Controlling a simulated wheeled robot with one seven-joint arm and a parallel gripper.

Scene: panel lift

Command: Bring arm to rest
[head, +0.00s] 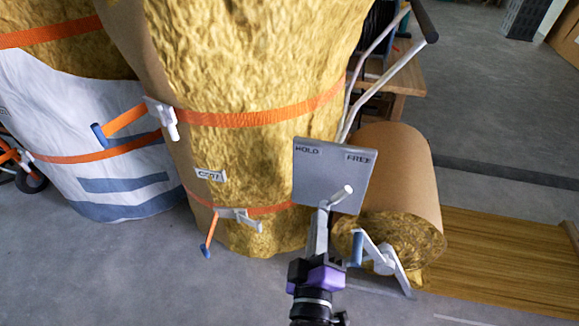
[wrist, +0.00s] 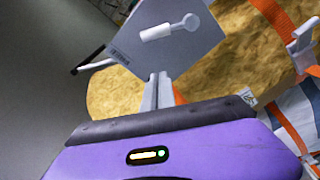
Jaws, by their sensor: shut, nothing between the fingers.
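My gripper (head: 321,212) is shut and empty in the head view, its grey fingers pointing away from me above its purple body. It shows at the lower middle of the wrist view (wrist: 158,80), with the fingers together. In front of the fingers is a grey panel (head: 318,172) marked HOLD and FREE, with a short pale lever (head: 343,194) at its lower edge. The panel (wrist: 188,58) and lever (wrist: 170,29) also show in the wrist view, just beyond the fingertips. Whether the fingertips touch the panel or lever I cannot tell.
Large yellow-brown strapped rolls (head: 240,70) stand behind and left, with a white-wrapped one (head: 100,150). A wooden platform (head: 500,250) is at right. Grey floor (head: 80,270) is clear at lower left.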

